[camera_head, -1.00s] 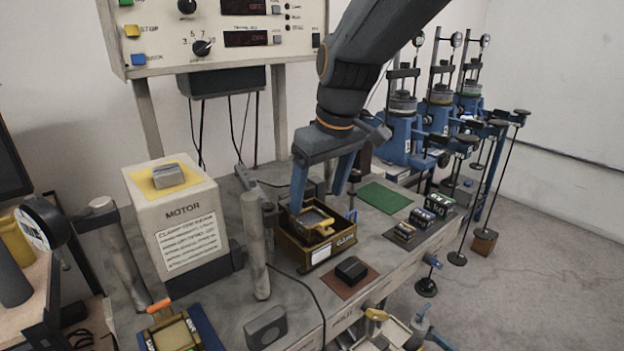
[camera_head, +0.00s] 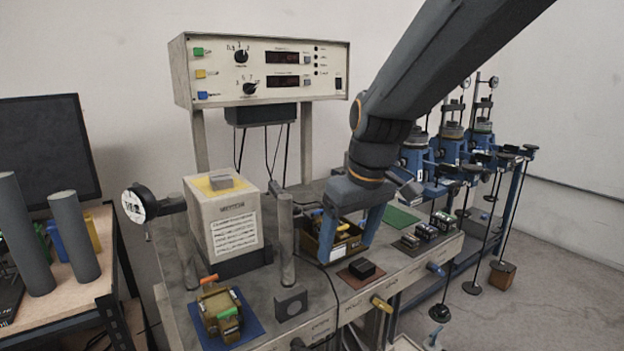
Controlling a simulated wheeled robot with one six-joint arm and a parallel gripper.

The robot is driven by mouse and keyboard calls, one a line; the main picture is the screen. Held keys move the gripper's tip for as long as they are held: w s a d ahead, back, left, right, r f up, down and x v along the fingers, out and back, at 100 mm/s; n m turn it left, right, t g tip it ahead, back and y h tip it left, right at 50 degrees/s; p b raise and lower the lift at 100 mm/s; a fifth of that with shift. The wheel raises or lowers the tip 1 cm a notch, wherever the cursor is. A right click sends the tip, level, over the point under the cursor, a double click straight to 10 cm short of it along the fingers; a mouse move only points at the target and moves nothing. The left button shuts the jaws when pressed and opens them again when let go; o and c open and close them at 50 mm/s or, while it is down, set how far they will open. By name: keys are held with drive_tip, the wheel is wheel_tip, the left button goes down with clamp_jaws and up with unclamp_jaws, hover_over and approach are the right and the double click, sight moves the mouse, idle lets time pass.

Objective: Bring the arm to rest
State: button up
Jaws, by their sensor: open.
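I cannot tell whether the fingertips touch the box. A black block on a brown mat (camera_head: 346,276) lies just right of and below the fingers.
A control panel (camera_head: 222,72) is behind. A brass box on a blue mat (camera_head: 250,318) is front left.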

drive_tip(key=s+d+f+m+g+h, duration=0.1)
drive_tip(key=s+d+f+m, duration=0.5)
drive_tip(key=s+d+f, duration=0.6)
drive_tip(key=shift+s+d+f+g, duration=0.3)
drive_tip(key=shift+s+f, duration=0.15)
drive_tip(key=shift+f, duration=0.5)
